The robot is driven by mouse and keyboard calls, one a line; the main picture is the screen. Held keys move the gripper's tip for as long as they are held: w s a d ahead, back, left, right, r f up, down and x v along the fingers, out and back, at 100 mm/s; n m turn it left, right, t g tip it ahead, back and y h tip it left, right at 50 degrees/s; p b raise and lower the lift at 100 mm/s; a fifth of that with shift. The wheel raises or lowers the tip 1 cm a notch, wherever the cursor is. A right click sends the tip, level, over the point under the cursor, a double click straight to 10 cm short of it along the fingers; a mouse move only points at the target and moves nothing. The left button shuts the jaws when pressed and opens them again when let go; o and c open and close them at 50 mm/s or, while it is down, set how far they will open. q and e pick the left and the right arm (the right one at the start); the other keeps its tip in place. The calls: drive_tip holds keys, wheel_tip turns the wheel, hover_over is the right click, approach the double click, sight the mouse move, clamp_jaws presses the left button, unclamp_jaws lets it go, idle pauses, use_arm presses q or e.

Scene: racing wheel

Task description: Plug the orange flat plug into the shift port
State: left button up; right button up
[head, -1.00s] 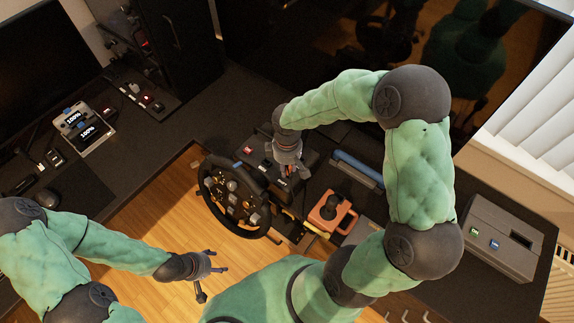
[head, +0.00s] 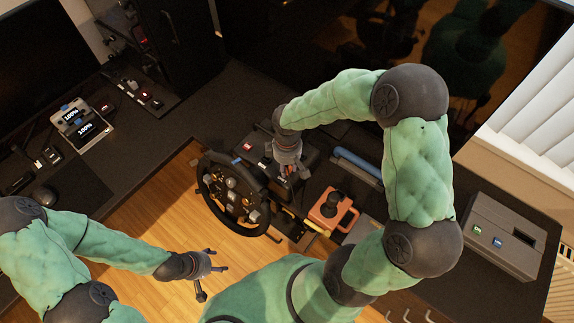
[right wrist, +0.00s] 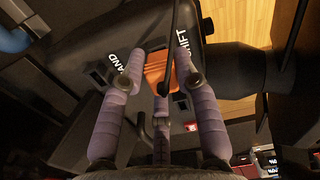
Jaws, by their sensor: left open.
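The orange flat plug (right wrist: 157,70) is in the right wrist view between the fingertips of my right gripper (right wrist: 160,68), which look closed against its two sides. A dark cable runs up from it. The shift port is not clearly visible; fingers cover part of the face near SHIFT. In the head view my right gripper (head: 288,167) reaches down behind the racing wheel (head: 233,195). My left gripper (head: 212,272) is open and empty over the floor.
An orange shifter (head: 333,210) stands right of the wheel. A blue bar (head: 357,165) lies behind it. A grey box (head: 498,237) is on the desk at far right. A mouse (head: 45,196) lies on the left desk.

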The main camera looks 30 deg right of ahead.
drive_tip(key=shift+o, duration=1.3)
drive_tip(key=shift+r, duration=0.1)
wheel_tip(320, 180, up, 12)
